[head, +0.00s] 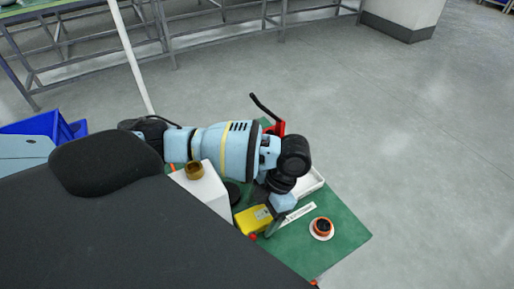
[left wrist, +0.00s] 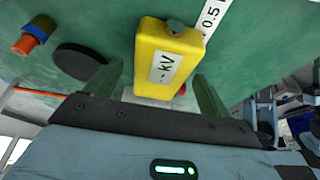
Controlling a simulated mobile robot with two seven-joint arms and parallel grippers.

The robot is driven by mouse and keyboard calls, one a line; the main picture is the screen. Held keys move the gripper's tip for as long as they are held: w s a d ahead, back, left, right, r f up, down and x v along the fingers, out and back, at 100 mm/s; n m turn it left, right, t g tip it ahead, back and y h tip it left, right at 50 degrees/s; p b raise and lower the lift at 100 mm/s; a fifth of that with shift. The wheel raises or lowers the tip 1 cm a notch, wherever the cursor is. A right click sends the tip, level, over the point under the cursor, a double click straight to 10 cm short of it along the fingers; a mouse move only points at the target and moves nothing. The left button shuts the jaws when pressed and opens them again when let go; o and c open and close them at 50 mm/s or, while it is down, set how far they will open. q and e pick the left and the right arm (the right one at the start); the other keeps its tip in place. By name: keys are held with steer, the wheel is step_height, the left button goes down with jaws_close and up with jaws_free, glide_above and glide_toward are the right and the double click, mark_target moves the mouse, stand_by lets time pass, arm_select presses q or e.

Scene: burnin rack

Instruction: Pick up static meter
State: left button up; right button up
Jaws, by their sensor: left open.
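The static meter is a yellow box (head: 253,219) on the green mat, beside the white block. In the left wrist view the yellow meter (left wrist: 163,75) shows a white "kV" label and a grey knob at its far end. My left gripper (head: 268,220) is over the mat at the meter. In the left wrist view its two open fingers (left wrist: 158,78) stand on either side of the meter, with visible gaps. Whether a finger touches it lower down is hidden. My right gripper is not in view.
On the green mat (head: 337,245) are a cup on a saucer (head: 321,228), a white "0.5" strip (head: 298,214), a white tray (head: 310,183) and a dark disc (left wrist: 78,62). A white block (head: 207,187) carries a brass ring (head: 194,170). A red holder (head: 278,128) stands behind my arm.

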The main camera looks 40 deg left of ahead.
mark_target(260, 215)
arm_select(q)
steer(key=shift+s+a+f, duration=0.1)
steer(key=shift+s+f, duration=0.05)
steer(key=shift+f, duration=0.35)
steer(key=c, duration=1.1)
steer(key=shift+c, duration=0.2)
steer(key=shift+r, duration=0.15)
step_height(260, 215, up, 10)
steer(key=shift+p, duration=0.3)
